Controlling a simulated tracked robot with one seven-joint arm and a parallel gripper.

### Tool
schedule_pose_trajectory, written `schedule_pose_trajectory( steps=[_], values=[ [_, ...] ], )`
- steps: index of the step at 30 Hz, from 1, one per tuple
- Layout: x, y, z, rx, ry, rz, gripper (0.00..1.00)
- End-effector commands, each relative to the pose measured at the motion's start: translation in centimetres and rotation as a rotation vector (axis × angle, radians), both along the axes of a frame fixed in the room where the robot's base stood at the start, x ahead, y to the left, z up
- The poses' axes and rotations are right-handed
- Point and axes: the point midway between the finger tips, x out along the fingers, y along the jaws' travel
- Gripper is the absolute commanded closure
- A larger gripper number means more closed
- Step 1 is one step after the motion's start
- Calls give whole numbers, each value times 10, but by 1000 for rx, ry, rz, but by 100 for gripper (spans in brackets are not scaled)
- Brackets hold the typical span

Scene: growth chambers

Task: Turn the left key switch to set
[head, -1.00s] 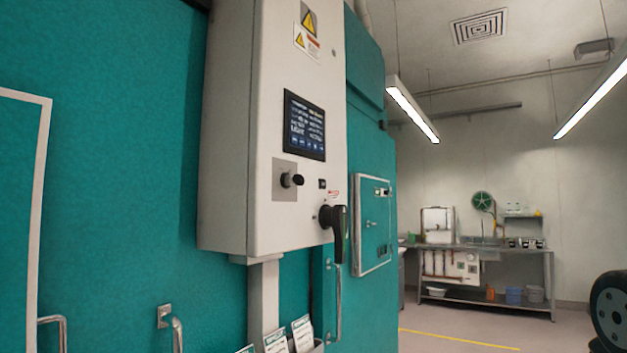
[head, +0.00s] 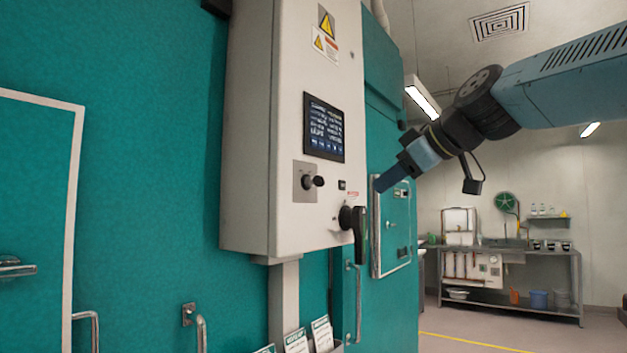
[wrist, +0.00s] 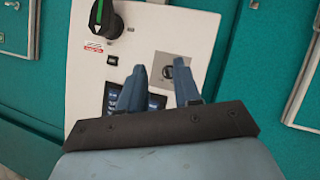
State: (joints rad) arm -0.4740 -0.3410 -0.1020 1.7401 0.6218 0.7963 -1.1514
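The key switch (head: 312,181) is a dark round knob on a grey square plate, on the front of a pale control box (head: 245,140). I see only one such switch, below the screen. My gripper (head: 385,184) is to the right of the box front, apart from it. In the wrist view, which looks roughly upside down, my gripper (wrist: 159,68) has two blue fingers spread with a gap between them and nothing held. The right finger overlaps the grey plate (wrist: 163,57) there and partly covers the switch. Its set mark cannot be read.
A black rotary handle (head: 358,225) sticks out at the box's lower right; it also shows in the wrist view (wrist: 104,18). A dark screen (head: 323,127) is above the switch. Leaflets (head: 296,341) stand below the box. A workbench (head: 500,250) is far back right.

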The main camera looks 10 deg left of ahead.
Motion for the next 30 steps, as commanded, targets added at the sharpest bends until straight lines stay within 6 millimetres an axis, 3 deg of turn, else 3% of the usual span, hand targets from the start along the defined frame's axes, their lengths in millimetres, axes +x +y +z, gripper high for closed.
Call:
schedule_pose_trajectory(
  steps=[3, 9, 14, 30],
  values=[
    [6, 31, 35, 12, -104, 93, 67],
    [10, 52, 55, 17, -174, 149, 67],
    [19, 65, 49, 15, -174, 151, 67],
    [67, 135, 18, 14, -173, 149, 67]
  ],
)
